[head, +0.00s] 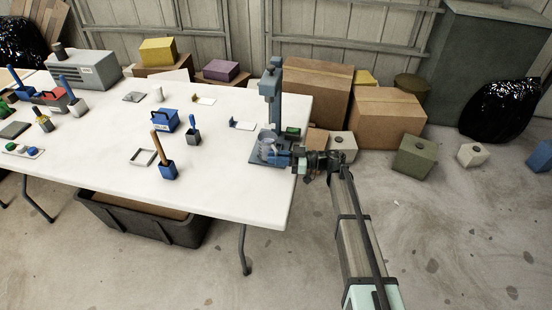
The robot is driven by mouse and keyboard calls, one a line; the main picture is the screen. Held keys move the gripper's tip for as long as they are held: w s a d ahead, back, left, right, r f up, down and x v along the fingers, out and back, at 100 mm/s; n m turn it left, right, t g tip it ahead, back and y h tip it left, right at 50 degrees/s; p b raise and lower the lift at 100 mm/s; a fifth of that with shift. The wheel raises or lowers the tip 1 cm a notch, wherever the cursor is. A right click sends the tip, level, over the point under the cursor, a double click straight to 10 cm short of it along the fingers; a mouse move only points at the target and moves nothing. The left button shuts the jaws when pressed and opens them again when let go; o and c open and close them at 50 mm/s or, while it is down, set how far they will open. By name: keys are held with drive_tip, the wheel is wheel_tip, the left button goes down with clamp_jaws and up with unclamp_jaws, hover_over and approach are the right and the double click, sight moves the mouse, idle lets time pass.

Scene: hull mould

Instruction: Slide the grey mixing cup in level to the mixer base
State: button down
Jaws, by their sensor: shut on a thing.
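The blue-grey mixer stands at the right end of the white table, with its column and head (270,88) upright over a flat mixer base (257,160). The grey mixing cup (267,146) is small in the head view, low at the mixer under the head. My gripper (287,156) reaches in from the right, over the table's edge, and is shut on the cup. The fingers and the blue parts around them partly hide the cup. I cannot tell whether the cup touches the base or is fully level.
On the white table (225,190), a blue tub with a wooden-handled brush (168,172), a dark cup with a blue tool (193,136) and a blue box (165,121) stand left of the mixer. Cardboard boxes (388,117) stand behind my arm. The table's front right is clear.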

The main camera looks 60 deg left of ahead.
drive_tip(key=shift+w+a, duration=1.4)
drive_tip(key=shift+w, duration=0.05)
drive_tip(key=shift+f, duration=1)
idle(0.9)
drive_tip(key=c, duration=1)
unclamp_jaws()
drive_tip(key=shift+o, duration=1.4)
drive_tip(key=shift+a, duration=0.1)
drive_tip(key=shift+w, duration=0.25)
drive_tip(key=shift+c, duration=0.3)
